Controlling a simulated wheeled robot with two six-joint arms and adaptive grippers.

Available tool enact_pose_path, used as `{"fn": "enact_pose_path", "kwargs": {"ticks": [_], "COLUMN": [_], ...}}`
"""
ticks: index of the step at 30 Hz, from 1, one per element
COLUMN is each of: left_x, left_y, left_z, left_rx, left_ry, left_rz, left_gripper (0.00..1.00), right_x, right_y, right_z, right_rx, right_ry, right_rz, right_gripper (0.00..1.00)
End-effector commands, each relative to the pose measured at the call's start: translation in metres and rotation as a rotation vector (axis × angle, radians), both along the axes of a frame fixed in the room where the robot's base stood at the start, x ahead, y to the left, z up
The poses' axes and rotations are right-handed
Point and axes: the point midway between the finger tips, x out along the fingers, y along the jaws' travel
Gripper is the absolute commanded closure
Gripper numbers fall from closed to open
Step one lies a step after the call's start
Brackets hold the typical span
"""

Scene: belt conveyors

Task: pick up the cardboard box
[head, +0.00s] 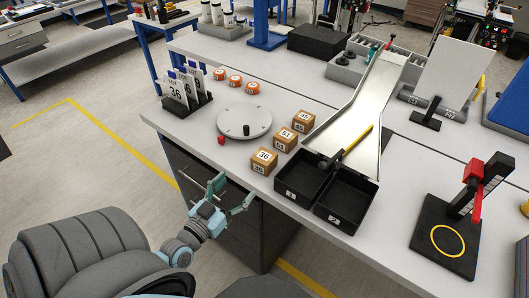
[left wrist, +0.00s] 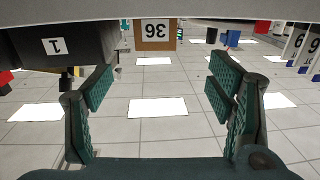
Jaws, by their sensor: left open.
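Three small cardboard boxes stand in a slanting row on the white workbench: the box labelled 36 (head: 264,162) at the front, the box labelled 51 (head: 286,140) behind it, and the box labelled 45 (head: 302,121) farthest back. My left gripper (head: 232,194) is open and empty, just off the bench's front edge, to the lower left of box 36 and apart from it. In the left wrist view the open fingers (left wrist: 162,85) frame free space, and box 36 (left wrist: 154,34) shows upside down beyond them at the top. My right gripper is not in view.
A round grey turntable (head: 244,122) and numbered cards (head: 178,88) stand left of the boxes. Two black bins (head: 300,178) with a yellow-handled tool lie to their right, below a metal chute (head: 372,100). A small red item (head: 221,140) lies near the edge.

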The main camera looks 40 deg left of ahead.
Motion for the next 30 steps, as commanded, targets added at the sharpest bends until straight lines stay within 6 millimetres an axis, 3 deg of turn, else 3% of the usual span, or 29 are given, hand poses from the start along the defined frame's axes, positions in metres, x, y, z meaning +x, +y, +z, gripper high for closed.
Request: {"fn": "enact_pose_path", "kwargs": {"ticks": [2, 9, 14, 21, 28, 30], "left_x": [0.015, 0.075, 0.092, 0.135, 0.14, 0.14], "left_y": [0.001, 0.006, 0.007, 0.008, 0.008, 0.008], "left_z": [0.007, 0.004, 0.004, 0.002, 0.004, 0.004], "left_rx": [-0.004, -0.004, -0.004, -0.004, -0.004, -0.004], "left_ry": [-0.021, -0.018, -0.014, -0.015, -0.011, -0.011], "left_rz": [0.0, 0.002, 0.001, 0.002, 0.001, 0.001], "left_gripper": [0.25, 0.25, 0.25, 0.25, 0.25, 0.35], "right_x": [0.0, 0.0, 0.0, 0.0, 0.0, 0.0], "right_y": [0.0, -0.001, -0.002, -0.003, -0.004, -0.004], "right_z": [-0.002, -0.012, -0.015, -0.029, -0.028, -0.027], "right_rx": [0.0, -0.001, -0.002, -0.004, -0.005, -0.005], "right_ry": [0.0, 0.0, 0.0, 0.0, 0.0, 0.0], "right_rz": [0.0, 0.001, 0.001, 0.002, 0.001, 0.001], "right_gripper": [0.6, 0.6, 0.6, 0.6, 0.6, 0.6]}}
